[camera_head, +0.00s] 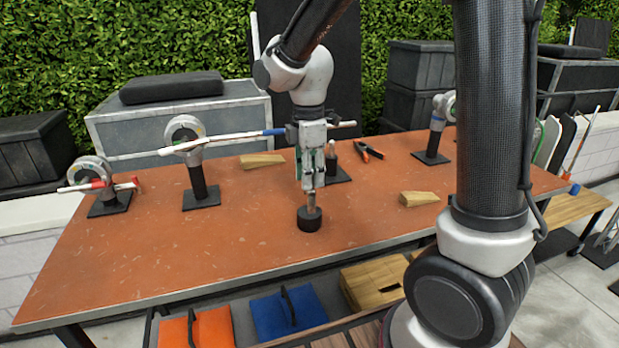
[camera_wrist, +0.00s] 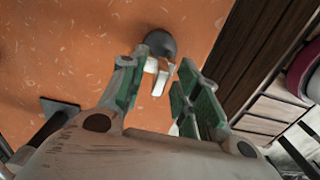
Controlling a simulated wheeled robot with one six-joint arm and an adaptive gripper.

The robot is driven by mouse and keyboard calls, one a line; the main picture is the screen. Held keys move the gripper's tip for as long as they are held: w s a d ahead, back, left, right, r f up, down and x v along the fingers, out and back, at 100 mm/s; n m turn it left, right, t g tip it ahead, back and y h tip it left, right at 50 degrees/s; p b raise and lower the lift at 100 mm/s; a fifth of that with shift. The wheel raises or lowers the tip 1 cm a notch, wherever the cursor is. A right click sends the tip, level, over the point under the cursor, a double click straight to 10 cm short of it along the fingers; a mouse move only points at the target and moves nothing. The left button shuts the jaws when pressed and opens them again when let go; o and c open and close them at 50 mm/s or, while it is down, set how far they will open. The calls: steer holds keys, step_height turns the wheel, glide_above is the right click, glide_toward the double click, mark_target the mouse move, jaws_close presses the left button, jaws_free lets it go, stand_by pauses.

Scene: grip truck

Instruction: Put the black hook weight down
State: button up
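The black hook weight (camera_head: 309,221) is a short dark cylinder with a pale hook on top. It hangs upright below my gripper (camera_head: 314,187), over the front middle of the orange table. In the wrist view the round weight (camera_wrist: 160,43) lies just beyond the fingertips, with its pale hook between the green finger pads. I cannot tell whether the weight's base touches the table.
The orange table (camera_head: 150,255) is clear around the weight. A white bar (camera_head: 222,140) passes behind my gripper. The table's front edge is near.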

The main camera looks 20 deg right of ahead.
step_height(320, 180, up, 11)
steer(key=s+d+m+t, duration=0.4)
steer(key=s+d+m, duration=1.1)
steer(key=s+m, duration=0.3)
steer(key=shift+s+t, duration=0.3)
steer(key=shift+s, duration=0.3)
steer(key=shift+r, duration=0.15)
